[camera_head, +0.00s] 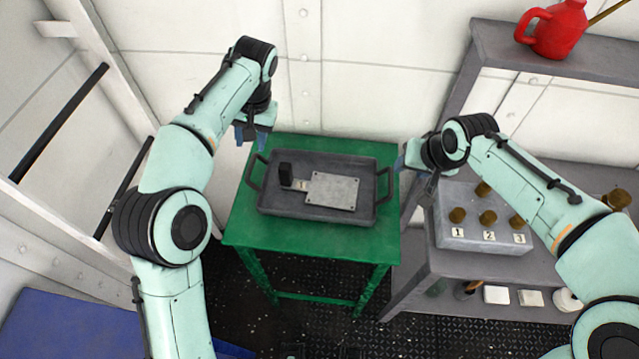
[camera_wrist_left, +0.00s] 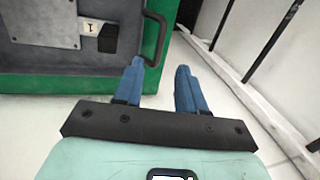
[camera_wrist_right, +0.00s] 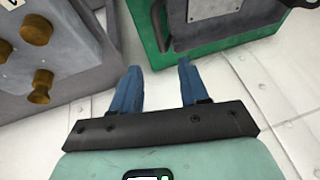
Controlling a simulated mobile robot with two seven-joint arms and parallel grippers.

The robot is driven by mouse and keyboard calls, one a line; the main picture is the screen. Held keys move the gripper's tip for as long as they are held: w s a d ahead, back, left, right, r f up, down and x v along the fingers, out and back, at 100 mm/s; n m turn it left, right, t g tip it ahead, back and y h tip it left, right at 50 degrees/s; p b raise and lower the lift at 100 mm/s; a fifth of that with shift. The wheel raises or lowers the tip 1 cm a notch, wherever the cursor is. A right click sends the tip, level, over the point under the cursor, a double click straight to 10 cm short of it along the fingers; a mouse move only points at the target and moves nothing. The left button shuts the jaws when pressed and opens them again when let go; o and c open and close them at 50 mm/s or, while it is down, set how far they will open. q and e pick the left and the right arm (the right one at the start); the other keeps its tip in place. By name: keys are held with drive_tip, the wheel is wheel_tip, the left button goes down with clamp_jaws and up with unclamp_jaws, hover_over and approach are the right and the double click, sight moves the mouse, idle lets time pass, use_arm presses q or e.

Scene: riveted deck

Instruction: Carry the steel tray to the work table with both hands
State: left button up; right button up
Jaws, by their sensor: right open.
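The dark grey steel tray (camera_head: 290,206) lies flat on a green table (camera_head: 310,237), with a loop handle at each end. A light metal plate (camera_head: 335,190) and a black block (camera_head: 285,172) are in it. My left gripper (camera_head: 252,137) is open and empty, above and beyond the tray's left handle (camera_head: 254,172); that handle shows ahead of the fingers (camera_wrist_left: 158,88) in the left wrist view. My right gripper (camera_head: 414,172) is open and empty, to the right of the right handle (camera_head: 386,186). Its fingers (camera_wrist_right: 157,88) show apart in the right wrist view. Neither gripper touches the tray.
A grey shelf unit (camera_head: 430,270) stands close on the right, holding a grey block with brass knobs (camera_head: 475,238). A red watering can (camera_head: 553,30) is on its top shelf. Black rails (camera_head: 60,122) run along the left wall. A blue surface (camera_head: 60,325) is at lower left.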

sight(250, 169)
use_arm(q)
drive_tip(key=x, duration=1.3)
drive_tip(key=shift+f, duration=0.1)
use_arm(e)
drive_tip(key=x, duration=1.3)
drive_tip(key=shift+w+f, duration=0.1)
use_arm(q)
drive_tip(key=c, duration=0.7)
use_arm(e)
drive_tip(key=c, duration=0.7)
use_arm(q)
clamp_jaws()
use_arm(e)
clamp_jaws()
